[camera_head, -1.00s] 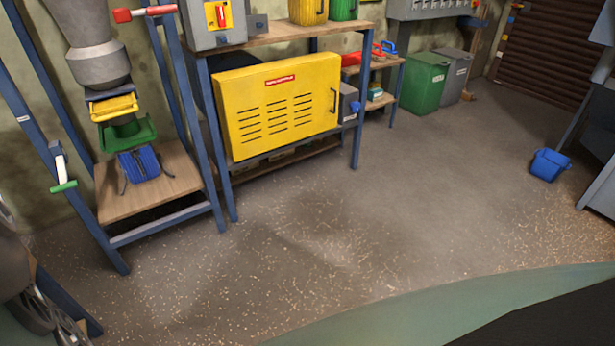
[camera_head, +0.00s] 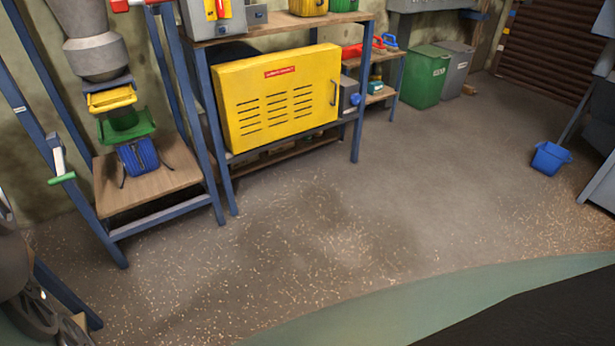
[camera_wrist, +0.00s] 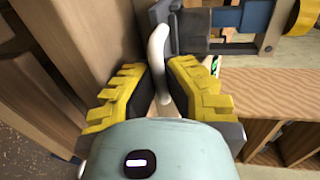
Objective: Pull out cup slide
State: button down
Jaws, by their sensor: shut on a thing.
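In the wrist view my gripper (camera_wrist: 160,82), with yellow ridged fingers, is shut on a thin white curved handle (camera_wrist: 158,45). The handle runs up from between the fingertips beside a dark grey plate (camera_wrist: 188,18). I cannot tell for certain whether this handle belongs to the cup slide. My gripper does not show in the head view.
In the wrist view a wooden board (camera_wrist: 270,90) lies right of the fingers and a blue part (camera_wrist: 240,15) above it. The head view shows a yellow cabinet (camera_head: 280,95), a blue bucket (camera_head: 550,158) and open floor (camera_head: 400,190) strewn with bits.

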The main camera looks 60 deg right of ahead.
jog(key=d, duration=0.1)
jog(key=s+d+b, duration=0.1)
jog(key=d, duration=0.1)
jog(key=shift+s+d+f, duration=0.1)
jog(key=shift+s+d, duration=0.2)
jog(key=shift+d, duration=0.1)
jog(key=c, duration=1.3)
grip_release()
jog(key=f+v, duration=0.2)
jog(key=v, duration=1.5)
jog(key=shift+f, duration=0.2)
jog(key=shift+s+d, duration=0.1)
